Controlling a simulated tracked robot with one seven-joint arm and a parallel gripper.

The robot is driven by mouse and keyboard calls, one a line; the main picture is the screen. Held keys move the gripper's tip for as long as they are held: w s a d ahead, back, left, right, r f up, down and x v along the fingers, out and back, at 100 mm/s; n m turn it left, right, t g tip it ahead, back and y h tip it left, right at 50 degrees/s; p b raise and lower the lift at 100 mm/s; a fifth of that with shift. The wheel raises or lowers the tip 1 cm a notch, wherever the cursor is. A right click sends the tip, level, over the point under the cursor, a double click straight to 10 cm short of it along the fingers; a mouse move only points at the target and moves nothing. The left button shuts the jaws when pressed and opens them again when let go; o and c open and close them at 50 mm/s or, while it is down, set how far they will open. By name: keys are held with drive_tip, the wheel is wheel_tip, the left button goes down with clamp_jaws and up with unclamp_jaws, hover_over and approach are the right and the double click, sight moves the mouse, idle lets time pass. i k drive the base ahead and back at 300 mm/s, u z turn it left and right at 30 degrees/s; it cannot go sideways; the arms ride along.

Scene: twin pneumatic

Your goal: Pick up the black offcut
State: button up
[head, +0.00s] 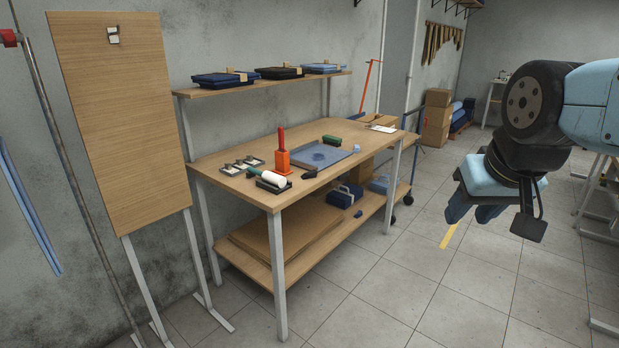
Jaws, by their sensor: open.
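A small black piece (309,174), which may be the black offcut, lies near the front edge of the wooden workbench (225,183), in front of the blue tray. It is small in the head view, and I cannot make out its exact shape. A small dark piece (358,214) also shows on the bench's lower shelf; I cannot tell what it is. My gripper (474,214) hangs at the right, pointing down, well apart from the bench. It is open, and no object shows between its fingers.
On the bench are an orange block with a red handle (282,160), a white roller (277,177), a blue tray (340,160) and a green-topped block (331,140). A tall wooden board (115,120) stands left. A blue case (344,196) is on the lower shelf. Floor before the bench is clear.

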sight(312, 173)
drive_tip(key=u, duration=0.1)
drive_tip(key=i, duration=1)
drive_tip(key=z, duration=0.1)
